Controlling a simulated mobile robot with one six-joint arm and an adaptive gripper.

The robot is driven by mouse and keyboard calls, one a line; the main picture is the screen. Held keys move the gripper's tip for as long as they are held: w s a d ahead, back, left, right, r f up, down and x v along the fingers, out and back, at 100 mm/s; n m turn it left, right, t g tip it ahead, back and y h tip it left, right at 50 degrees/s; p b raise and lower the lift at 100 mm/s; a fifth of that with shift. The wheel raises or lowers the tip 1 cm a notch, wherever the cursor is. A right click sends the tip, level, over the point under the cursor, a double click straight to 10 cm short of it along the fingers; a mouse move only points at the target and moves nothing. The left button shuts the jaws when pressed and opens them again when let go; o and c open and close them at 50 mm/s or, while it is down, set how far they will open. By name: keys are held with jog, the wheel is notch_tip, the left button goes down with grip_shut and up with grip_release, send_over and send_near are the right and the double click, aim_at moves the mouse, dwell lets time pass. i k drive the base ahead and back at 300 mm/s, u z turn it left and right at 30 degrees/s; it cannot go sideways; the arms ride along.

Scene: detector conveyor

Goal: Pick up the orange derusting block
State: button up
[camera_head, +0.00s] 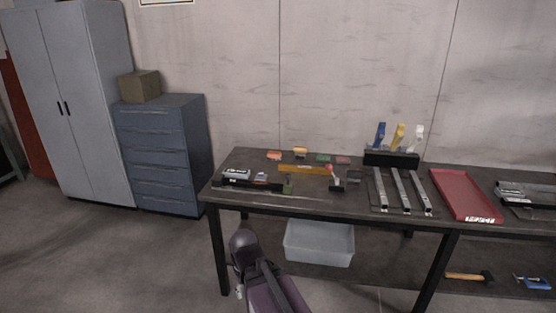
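A small flat orange block (274,155) lies near the back left of the dark workbench (222,192). A yellow-orange piece (300,151) lies just right of it, also near the back edge. Both are small in the picture, and any markings on them cannot be read. Part of my arm shows at the bottom centre, in front of the bench and low. My gripper cannot be made out there. No part of my arm touches the orange block.
Green (323,157) and reddish (343,160) small blocks lie right of the orange one. A long yellow piece (305,169) and dark tools lie in front. Metal bars and a red tray (466,194) fill the right. A translucent bin (319,244) stands underneath. Floor is open at left.

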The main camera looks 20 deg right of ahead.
aim_at(271, 155)
jog(key=z, duration=0.8)
jog(key=i, duration=2.4)
jog(key=u, duration=0.2)
